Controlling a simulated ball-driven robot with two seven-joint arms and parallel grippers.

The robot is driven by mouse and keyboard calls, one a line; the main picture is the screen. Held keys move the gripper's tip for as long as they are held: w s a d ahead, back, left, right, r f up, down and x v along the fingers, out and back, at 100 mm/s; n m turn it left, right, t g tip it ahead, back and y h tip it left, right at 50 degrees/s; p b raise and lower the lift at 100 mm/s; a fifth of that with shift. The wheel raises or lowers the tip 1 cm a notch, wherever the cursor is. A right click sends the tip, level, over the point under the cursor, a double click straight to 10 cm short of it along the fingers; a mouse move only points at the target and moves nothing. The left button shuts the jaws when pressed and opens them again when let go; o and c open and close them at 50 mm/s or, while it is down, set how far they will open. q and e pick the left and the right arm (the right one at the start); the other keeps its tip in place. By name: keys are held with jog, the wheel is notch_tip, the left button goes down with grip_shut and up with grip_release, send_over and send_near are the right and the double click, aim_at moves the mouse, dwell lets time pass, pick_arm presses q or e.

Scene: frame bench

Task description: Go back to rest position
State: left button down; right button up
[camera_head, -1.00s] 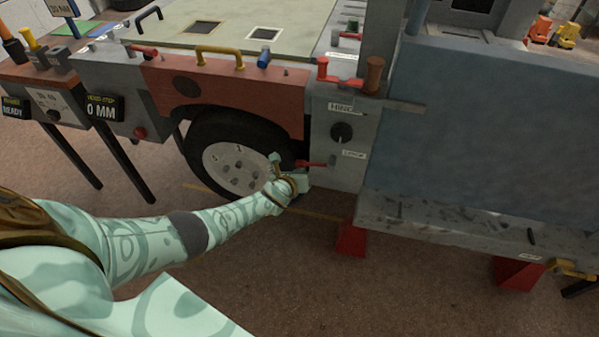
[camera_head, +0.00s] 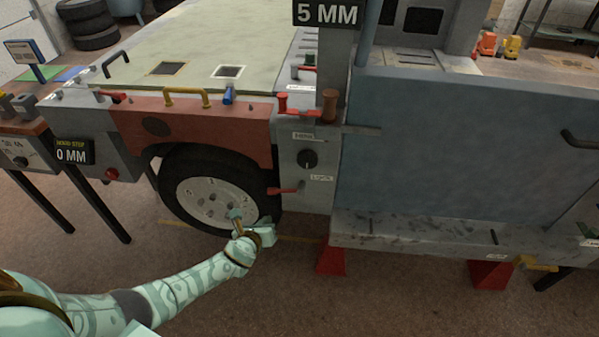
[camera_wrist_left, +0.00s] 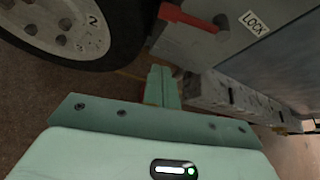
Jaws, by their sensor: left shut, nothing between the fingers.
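My left gripper (camera_head: 237,216) is shut and empty. In the head view it is in front of the lower right part of the wheel (camera_head: 212,199), below the red lever (camera_head: 285,190). In the left wrist view its fingers (camera_wrist_left: 161,86) are together, with the wheel (camera_wrist_left: 55,28) at upper left and the red lever (camera_wrist_left: 187,17) above, beside a LOCK label (camera_wrist_left: 254,22). The fingers look apart from the lever. My right gripper is not in view.
The large blue-grey door (camera_head: 450,150) is farther right, above a sill (camera_head: 400,232) on red stands (camera_head: 331,260). Black bench legs (camera_head: 95,205) are at left. Brown floor (camera_head: 390,305) in front is clear.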

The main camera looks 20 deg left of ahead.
pick_arm(q)
jog(key=s+f+n+g, duration=0.7)
jog(key=s+f+n, duration=1)
jog(key=s+n, duration=0.4)
jog(key=s+d+f+n+g, duration=0.1)
jog(key=s+d+f+n, duration=0.1)
jog(key=s, duration=0.8)
jog(key=s+d+f+n+g+h, duration=0.1)
jog(key=s+d+n+g, duration=0.1)
jog(key=s, duration=0.9)
jog(key=s+d+f+n+g, duration=0.2)
jog(key=s, duration=0.9)
jog(key=shift+s+d+f+h, duration=0.15)
jog(key=shift+d+f+h, duration=0.2)
jog(key=shift+h, duration=0.05)
